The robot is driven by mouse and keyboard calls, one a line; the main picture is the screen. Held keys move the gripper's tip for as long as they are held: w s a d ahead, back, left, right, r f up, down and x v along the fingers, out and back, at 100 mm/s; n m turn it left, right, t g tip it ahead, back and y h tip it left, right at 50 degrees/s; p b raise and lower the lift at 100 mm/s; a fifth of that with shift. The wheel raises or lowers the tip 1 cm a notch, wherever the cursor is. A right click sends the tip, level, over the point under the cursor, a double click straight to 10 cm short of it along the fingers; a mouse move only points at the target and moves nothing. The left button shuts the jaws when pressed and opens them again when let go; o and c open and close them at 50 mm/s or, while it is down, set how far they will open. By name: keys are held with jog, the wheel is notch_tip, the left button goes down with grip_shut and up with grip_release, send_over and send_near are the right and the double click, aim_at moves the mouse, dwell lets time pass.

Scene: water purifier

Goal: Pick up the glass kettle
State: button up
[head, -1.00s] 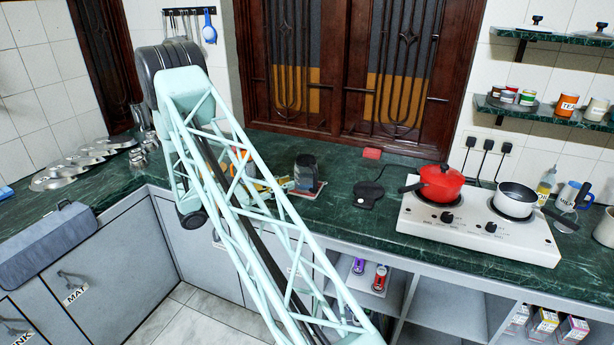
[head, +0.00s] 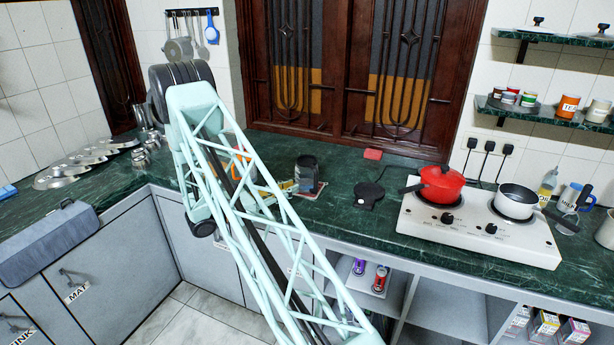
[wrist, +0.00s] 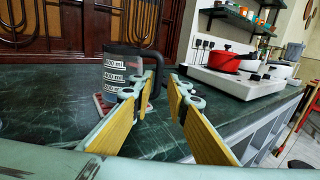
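The glass kettle (wrist: 116,66) is a dark see-through jug with white volume labels and a black handle on its right side in the wrist view. It stands upright on a reddish mat (wrist: 99,104) on the green counter. In the head view the kettle (head: 306,168) is at the middle of the counter. My gripper (wrist: 162,80) is open and empty, with yellow pads on both fingers. Its left finger overlaps the lower part of the handle in the wrist view; I cannot tell whether they touch. In the head view my arm's lattice partly hides the gripper.
A white stove (head: 478,229) with a red pot (head: 441,184) and a white pan (head: 516,201) stands to the right. A black power base (head: 368,194) lies between kettle and stove. Dark wooden shutters (head: 345,70) rise behind. Counter in front of the kettle is clear.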

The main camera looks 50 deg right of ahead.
aim_at(316, 178)
jog(key=x, duration=0.7)
jog(key=shift+d+b, duration=0.2)
jog(key=shift+b, duration=0.2)
jog(key=shift+s, duration=0.1)
jog(key=shift+b+x, duration=0.6)
jog(key=shift+x, duration=2)
jog(key=shift+f, duration=0.1)
jog(key=shift+c, duration=0.8)
grip_shut()
